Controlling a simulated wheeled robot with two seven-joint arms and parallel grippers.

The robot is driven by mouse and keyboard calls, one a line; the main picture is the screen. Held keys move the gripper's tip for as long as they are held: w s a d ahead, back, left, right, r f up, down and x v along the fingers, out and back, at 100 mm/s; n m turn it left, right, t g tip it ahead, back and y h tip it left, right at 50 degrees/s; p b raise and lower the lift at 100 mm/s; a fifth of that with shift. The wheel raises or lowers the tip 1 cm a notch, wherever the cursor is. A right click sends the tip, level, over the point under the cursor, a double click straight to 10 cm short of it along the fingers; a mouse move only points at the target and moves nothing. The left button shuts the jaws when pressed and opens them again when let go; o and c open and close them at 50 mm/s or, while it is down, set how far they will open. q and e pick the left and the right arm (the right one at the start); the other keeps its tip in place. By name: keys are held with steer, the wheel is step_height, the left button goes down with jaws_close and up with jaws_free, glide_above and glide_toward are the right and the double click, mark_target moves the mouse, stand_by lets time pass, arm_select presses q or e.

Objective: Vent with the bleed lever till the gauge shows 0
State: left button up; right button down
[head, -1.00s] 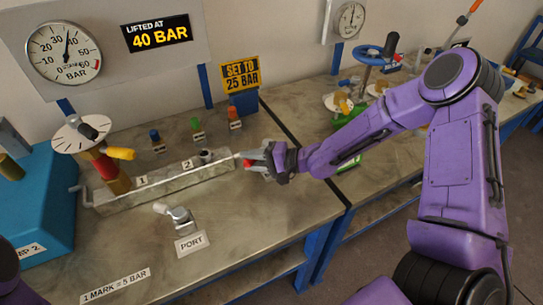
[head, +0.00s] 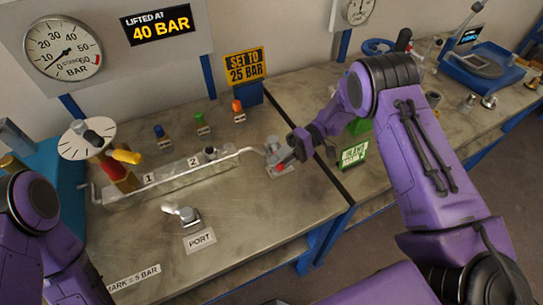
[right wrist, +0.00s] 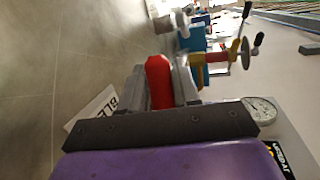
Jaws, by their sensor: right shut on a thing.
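The large round gauge (head: 62,50) hangs on the left wall panel; its needle points to the low end of the scale, at or near 0. My right gripper (head: 282,160) is at the right end of the long pipe (head: 228,158), shut on the red handle of the bleed lever (head: 281,167). In the right wrist view the red lever handle (right wrist: 160,82) sits between the two fingers (right wrist: 160,88). A label (right wrist: 95,110) partly reading "BLE" lies beside it. The lever's pivot is mostly hidden by my gripper. My left arm enters at the left; its gripper is not seen.
A port fitting (head: 187,216) stands in front of the pipe. A "SET TO 25 BAR" sign (head: 245,67) is behind. A green sign (head: 353,155) stands on the right bench.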

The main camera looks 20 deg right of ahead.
steer(key=shift+d+n+g+h+p, duration=0.3)
steer(key=shift+d+n+g+p, duration=0.25)
steer(key=shift+n+g+p, duration=0.2)
steer(key=shift+d, duration=0.1)
steer(key=c, duration=0.9)
jaws_free()
steer(key=shift+d, duration=0.15)
